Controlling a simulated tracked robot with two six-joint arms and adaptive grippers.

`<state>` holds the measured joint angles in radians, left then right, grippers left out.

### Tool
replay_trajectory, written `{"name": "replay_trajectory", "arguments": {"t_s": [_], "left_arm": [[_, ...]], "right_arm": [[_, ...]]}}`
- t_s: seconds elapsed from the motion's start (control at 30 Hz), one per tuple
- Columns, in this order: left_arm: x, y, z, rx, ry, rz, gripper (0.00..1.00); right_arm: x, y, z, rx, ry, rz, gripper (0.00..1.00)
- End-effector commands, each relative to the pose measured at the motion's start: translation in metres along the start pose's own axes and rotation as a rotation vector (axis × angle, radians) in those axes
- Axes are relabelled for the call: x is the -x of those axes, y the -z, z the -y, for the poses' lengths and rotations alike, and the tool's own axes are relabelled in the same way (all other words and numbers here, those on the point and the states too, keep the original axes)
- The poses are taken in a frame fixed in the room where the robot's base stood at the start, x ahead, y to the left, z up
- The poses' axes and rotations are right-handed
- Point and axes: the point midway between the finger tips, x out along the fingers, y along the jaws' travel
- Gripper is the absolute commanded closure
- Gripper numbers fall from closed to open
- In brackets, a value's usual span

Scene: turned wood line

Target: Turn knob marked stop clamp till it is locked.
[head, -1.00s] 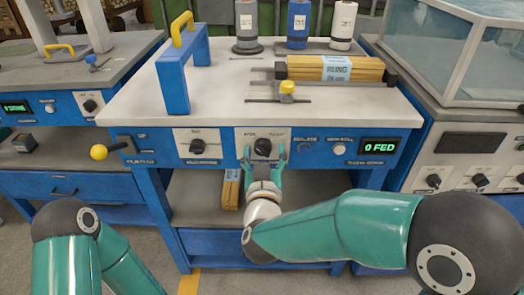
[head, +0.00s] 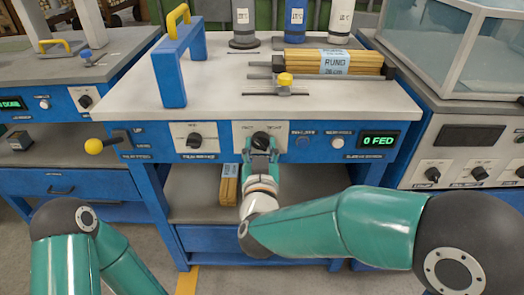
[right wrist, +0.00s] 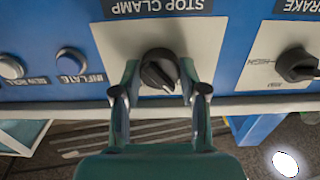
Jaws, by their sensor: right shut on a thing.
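The stop clamp knob (head: 260,138) is black and sits on a pale plate on the blue front panel of the middle bench. In the right wrist view the knob (right wrist: 159,68) shows under an upside-down STOP CLAMP label, with a pale line slanting across its face. My right gripper (head: 260,145) is shut on the knob, one finger on each side; its fingers (right wrist: 160,76) also show in the right wrist view. The position marks on the plate are too small to read. My left arm shows at lower left, but its gripper is out of view.
Another black knob (head: 194,140) is to the left on the panel. The inflate button (head: 302,142), a white button (head: 337,143) and a display reading 0 FED (head: 378,140) are to the right. A yellow-ended lever (head: 94,146) juts out at left. Bundled rods (head: 300,62) lie on the bench.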

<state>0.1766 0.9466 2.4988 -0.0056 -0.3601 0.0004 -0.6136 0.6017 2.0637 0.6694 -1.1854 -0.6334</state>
Motion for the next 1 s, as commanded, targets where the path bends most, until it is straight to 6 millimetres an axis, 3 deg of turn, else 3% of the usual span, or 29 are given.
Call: {"name": "replay_trajectory", "arguments": {"t_s": [1.0], "left_arm": [[-0.095,0.001,0.034,0.000,0.000,0.000,0.41]], "right_arm": [[0.000,-0.004,-0.002,-0.929,-0.003,-0.004,0.92]]}}
